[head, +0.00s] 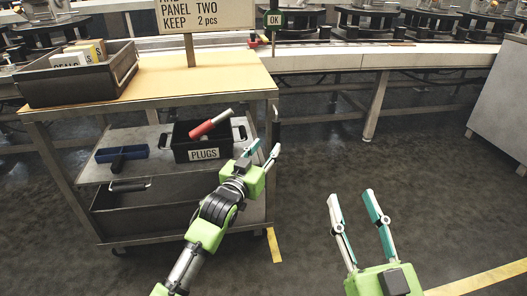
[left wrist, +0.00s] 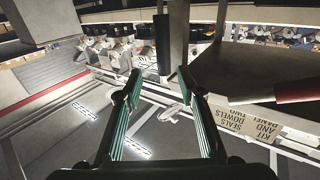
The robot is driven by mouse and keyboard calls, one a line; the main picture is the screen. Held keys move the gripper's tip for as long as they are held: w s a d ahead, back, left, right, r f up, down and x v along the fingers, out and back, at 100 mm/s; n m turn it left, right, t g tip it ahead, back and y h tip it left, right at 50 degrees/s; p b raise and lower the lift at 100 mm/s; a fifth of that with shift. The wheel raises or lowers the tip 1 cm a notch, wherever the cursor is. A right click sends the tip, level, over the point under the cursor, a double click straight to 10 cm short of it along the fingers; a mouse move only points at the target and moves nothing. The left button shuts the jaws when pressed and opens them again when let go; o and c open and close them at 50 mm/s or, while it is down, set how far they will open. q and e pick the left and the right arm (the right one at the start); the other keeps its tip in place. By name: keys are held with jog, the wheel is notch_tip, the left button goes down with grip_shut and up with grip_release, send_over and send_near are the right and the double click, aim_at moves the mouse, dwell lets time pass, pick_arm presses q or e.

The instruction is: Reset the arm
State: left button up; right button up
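My left arm reaches up from the bottom of the head view. Its gripper (head: 264,149) is in the air by the cart's right end, fingers apart and nothing between them. In the left wrist view the gripper (left wrist: 160,80) also shows spread, empty fingers. My right gripper (head: 352,194) is open and empty over the floor at the lower right, its fingers pointing up the picture.
A cart (head: 174,101) stands at left, with a dark box (head: 83,83) on top. Its lower shelf holds a PLUGS bin (head: 180,147) with a red-and-white tool (head: 208,124), and a blue tray (head: 122,153). A conveyor (head: 420,56) runs behind. Floor at right is clear.

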pick_arm(q)
jog(key=shift+s+a, duration=0.15)
jog(key=shift+s, duration=0.3)
jog(key=shift+s, duration=0.1)
